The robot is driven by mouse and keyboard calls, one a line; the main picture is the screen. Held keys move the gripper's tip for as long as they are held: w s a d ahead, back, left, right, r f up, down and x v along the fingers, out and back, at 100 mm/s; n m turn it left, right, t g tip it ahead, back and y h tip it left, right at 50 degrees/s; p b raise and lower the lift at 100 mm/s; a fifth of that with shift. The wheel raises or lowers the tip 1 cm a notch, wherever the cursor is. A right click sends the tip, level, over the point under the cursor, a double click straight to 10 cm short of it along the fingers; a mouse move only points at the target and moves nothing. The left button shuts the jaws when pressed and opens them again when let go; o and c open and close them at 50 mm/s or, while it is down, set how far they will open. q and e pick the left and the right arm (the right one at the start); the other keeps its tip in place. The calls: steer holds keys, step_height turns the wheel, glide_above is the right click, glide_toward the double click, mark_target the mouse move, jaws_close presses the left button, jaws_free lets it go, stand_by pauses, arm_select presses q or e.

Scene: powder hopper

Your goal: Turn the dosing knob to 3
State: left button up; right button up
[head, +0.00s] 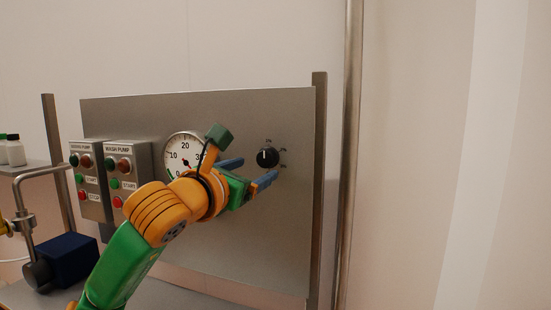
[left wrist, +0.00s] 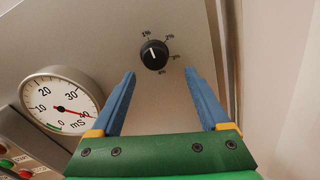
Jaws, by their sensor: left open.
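The black dosing knob (head: 267,158) sits on the grey metal panel. It also shows in the left wrist view (left wrist: 154,55), with small percent labels around its upper and right sides. Its white mark points up, close to the label that reads like 1%; the 3 label looks to be at its right. My left gripper (head: 257,169) is open, its two blue fingers pointing at the panel near the knob. In the left wrist view the fingertips (left wrist: 160,73) lie below and to either side of the knob, with nothing between them. My right gripper is not in view.
A round mS dial gauge (head: 184,152) is left of the knob, partly behind my left arm. Two pump switch boxes (head: 127,167) with buttons are further left. A steel post (head: 318,190) stands at the panel's right edge. A dark blue block (head: 68,258) is at lower left.

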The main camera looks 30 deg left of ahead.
mark_target(264, 159)
arm_select(q)
steer(key=shift+w+a+r, duration=0.25)
steer(key=shift+w+a, duration=0.15)
steer(key=shift+w, duration=0.05)
steer(key=w+r+p, duration=0.1)
steer(key=w+p, duration=0.1)
steer(key=p, duration=0.1)
steer(key=shift+a+r, duration=0.1)
steer(key=shift+r, duration=0.05)
steer(key=shift+w+a+f+p, duration=0.15)
steer(key=shift+w+p, duration=0.1)
steer(key=shift+w, duration=0.25)
steer(key=shift+w+f+p, duration=0.15)
steer(key=shift+w+p, duration=0.1)
steer(key=shift+w, duration=0.25)
steer(key=shift+w+a+f, duration=0.1)
steer(key=shift+w+f, duration=0.2)
steer(key=shift+w, duration=0.05)
steer(key=shift+s+r, duration=0.1)
steer(key=shift+s, duration=0.1)
steer(key=c, duration=0.6)
jaws_close()
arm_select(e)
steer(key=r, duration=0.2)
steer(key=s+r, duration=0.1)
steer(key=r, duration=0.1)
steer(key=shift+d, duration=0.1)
